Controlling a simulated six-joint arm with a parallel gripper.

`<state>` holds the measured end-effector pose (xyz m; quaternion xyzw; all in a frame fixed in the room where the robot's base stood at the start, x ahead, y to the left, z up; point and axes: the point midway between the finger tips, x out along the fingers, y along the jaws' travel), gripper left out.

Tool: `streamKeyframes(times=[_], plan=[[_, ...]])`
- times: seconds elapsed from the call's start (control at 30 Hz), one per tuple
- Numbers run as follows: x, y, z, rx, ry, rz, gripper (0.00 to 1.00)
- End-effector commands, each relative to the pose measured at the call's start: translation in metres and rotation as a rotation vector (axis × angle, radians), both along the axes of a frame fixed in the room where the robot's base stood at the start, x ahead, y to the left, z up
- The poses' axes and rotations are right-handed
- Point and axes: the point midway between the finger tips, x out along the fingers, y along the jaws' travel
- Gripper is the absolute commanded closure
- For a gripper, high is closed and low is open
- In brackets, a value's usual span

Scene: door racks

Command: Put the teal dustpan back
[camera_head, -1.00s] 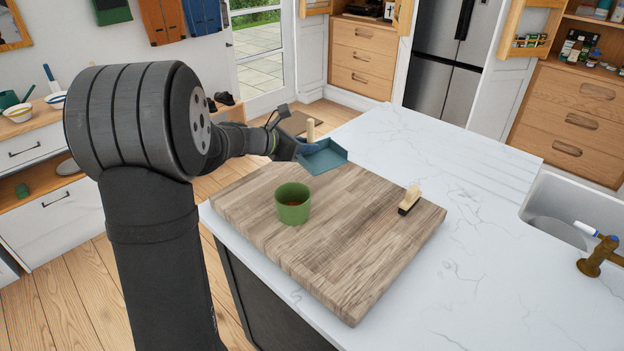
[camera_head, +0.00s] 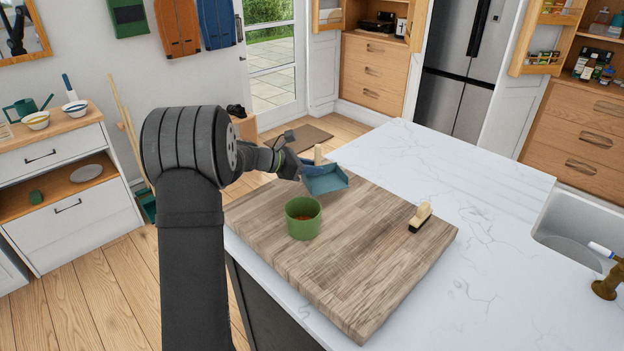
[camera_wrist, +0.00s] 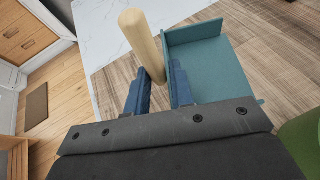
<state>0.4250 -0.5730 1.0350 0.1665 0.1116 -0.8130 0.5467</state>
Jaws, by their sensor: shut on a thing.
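The teal dustpan (camera_head: 326,180) is at the far left corner of the wooden board, with its pale wooden handle (camera_head: 318,154) standing up. My gripper (camera_wrist: 160,80) is shut on this handle, with its blue fingers on either side of it in the wrist view. The wrist view shows the teal pan (camera_wrist: 208,68) to the right of the fingers. In the head view the pan looks slightly tilted; I cannot tell if it touches the board.
The wooden board (camera_head: 350,235) on the white counter (camera_head: 480,210) holds a green cup (camera_head: 303,218) and a small brush (camera_head: 420,217). At left is a drawer unit (camera_head: 60,165), with long poles (camera_head: 127,135) and a dark green thing (camera_head: 147,206) beside it. The floor between is clear.

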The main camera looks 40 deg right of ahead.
Motion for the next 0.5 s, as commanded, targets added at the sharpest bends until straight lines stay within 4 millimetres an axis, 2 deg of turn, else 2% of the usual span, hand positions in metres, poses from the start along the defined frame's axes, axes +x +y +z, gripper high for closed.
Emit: streamKeyframes(times=[0.17, 0.33, 0.5], plan=[[0.002, 0.000, -0.013, 0.001, 0.003, 0.000, 1.00], [0.001, 0.001, -0.038, 0.001, 0.003, 0.000, 1.00], [0.001, 0.001, -0.041, 0.000, 0.000, 0.000, 1.00]])
